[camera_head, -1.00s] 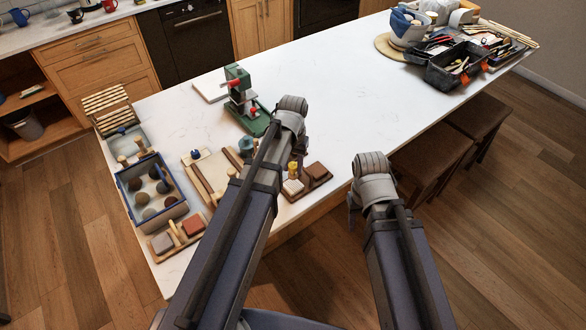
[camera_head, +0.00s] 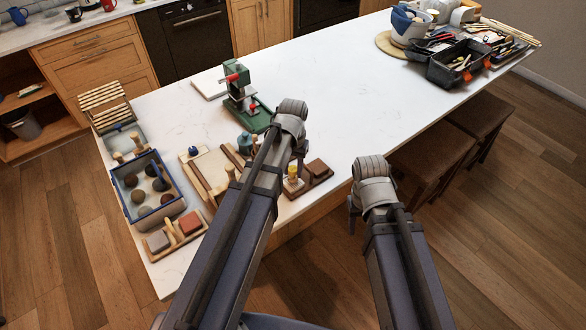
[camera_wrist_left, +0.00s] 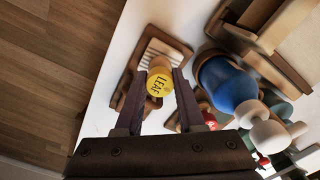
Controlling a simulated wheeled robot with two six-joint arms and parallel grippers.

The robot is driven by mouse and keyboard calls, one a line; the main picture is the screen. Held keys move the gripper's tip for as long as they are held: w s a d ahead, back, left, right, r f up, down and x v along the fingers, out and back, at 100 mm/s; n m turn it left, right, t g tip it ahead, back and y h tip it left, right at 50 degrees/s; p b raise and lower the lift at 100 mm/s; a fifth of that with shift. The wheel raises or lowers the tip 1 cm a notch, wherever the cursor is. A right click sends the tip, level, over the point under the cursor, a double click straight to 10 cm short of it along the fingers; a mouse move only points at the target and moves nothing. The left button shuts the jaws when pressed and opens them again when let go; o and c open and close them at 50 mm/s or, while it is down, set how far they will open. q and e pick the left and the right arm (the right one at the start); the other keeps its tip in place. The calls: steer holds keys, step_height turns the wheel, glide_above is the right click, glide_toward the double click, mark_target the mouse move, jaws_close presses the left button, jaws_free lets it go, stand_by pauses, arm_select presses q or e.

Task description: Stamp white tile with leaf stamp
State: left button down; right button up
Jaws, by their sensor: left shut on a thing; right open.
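The leaf stamp (camera_wrist_left: 160,82) has a yellow top marked LEAF. In the left wrist view it stands between the two fingers of my left gripper (camera_wrist_left: 164,76), which is shut on it. A ribbed whitish pad (camera_wrist_left: 168,50) shows just behind it in a wooden tray; whether the stamp touches the tray is hidden. In the head view the yellow stamp (camera_head: 292,170) shows beside my left wrist. A pale slab, possibly the white tile (camera_head: 208,167), lies between wooden rails to the left. My right gripper (camera_head: 352,206) is open, off the counter's front edge, its fingers mostly hidden.
A green press (camera_head: 240,95) with red knobs stands behind my left arm. A blue-rimmed box (camera_head: 170,212) with dark round things and a wooden tray of coloured blocks (camera_head: 174,236) lie left. A blue-bodied tool (camera_wrist_left: 228,86) stands close beside my left gripper. The counter's middle is clear.

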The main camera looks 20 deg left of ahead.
arm_select(q)
steer(key=shift+f+b, duration=0.55)
steer(key=shift+r, duration=0.15)
stand_by(0.6)
step_height(320, 180, up, 6)
steer(key=p, duration=0.6)
stand_by(0.6)
